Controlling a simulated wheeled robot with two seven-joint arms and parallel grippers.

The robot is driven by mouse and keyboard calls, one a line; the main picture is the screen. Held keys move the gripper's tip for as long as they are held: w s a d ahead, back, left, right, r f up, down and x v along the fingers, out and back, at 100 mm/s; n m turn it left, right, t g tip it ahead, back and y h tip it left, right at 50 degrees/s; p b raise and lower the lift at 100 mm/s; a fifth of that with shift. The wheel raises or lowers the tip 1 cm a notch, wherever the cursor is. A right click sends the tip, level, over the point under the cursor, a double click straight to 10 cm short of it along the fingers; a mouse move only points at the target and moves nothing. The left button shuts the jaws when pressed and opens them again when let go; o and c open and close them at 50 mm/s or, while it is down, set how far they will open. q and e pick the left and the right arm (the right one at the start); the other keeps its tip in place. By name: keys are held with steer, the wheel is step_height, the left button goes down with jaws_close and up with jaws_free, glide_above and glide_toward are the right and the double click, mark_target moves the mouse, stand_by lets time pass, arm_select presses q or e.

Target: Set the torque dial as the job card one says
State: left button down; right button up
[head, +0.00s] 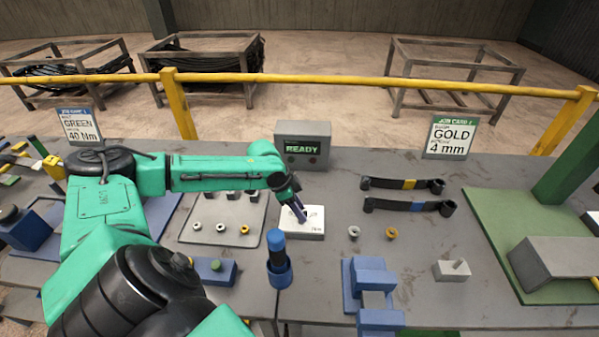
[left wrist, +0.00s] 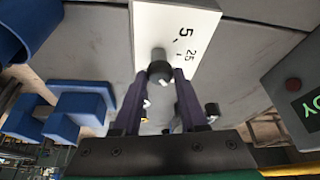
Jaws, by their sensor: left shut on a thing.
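The torque dial's white box (head: 312,228) stands on the grey table, in front of the grey display box reading READY (head: 303,147). My left gripper (head: 301,216) reaches down over it. In the left wrist view the white box (left wrist: 190,22) carries the marks 5 and 25, and the dark dial knob (left wrist: 160,72) sits between the fingertips of my left gripper (left wrist: 162,78), which is shut on it. The dial's full scale and setting cannot be read. Job card one (head: 81,127) at the far left reads GREEN and 40 Nm. My right gripper is not in view.
A grey tray (head: 212,239) with small rings lies left. A yellow rail (head: 330,83) runs behind.

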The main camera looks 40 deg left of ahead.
arm_select(q)
steer(key=shift+c, duration=2.2)
jaws_free()
steer(key=v, duration=1.4)
steer(key=shift+a+r+b, duration=0.2)
steer(key=shift+b, duration=0.2)
steer(key=shift+r, duration=0.1)
